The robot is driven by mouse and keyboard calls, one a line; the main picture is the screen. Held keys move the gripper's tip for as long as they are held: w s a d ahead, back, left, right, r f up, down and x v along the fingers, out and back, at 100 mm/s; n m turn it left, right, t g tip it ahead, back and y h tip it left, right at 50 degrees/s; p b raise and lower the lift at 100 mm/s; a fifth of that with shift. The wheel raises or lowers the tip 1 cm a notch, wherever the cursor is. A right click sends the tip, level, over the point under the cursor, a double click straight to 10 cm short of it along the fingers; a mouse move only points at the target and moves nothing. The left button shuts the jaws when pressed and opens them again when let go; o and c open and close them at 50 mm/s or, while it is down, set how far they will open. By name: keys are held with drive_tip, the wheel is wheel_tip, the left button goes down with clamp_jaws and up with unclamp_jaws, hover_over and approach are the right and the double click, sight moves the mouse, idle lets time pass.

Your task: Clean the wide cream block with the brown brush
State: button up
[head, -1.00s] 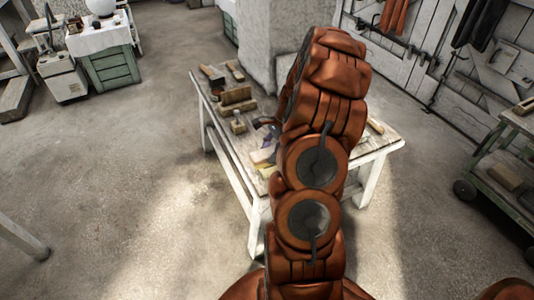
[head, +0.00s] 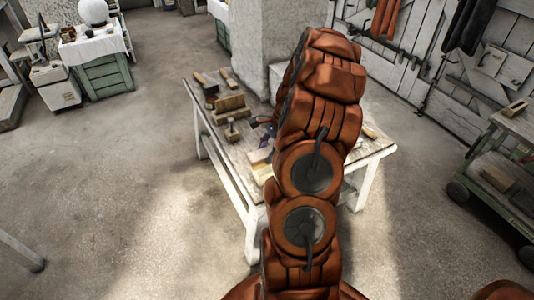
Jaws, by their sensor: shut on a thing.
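My gripper (head: 264,126) shows only in part, as dark pieces at the left side of my arm, over the worktable (head: 226,151). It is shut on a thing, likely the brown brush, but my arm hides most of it. A pale cream block (head: 259,157) lies on the table just below the gripper, with a yellowish piece (head: 262,173) at its near side. I cannot tell whether the held thing touches the block.
A brown wooden piece (head: 230,104) and a small mallet-like tool (head: 232,132) stand on the table's left part. More tools lie at its back left. A green cart (head: 500,178) stands at the right.

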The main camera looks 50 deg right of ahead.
drive_tip(key=shift+r, duration=0.1)
drive_tip(key=shift+r+p, duration=0.9)
drive_tip(key=shift+r, duration=1)
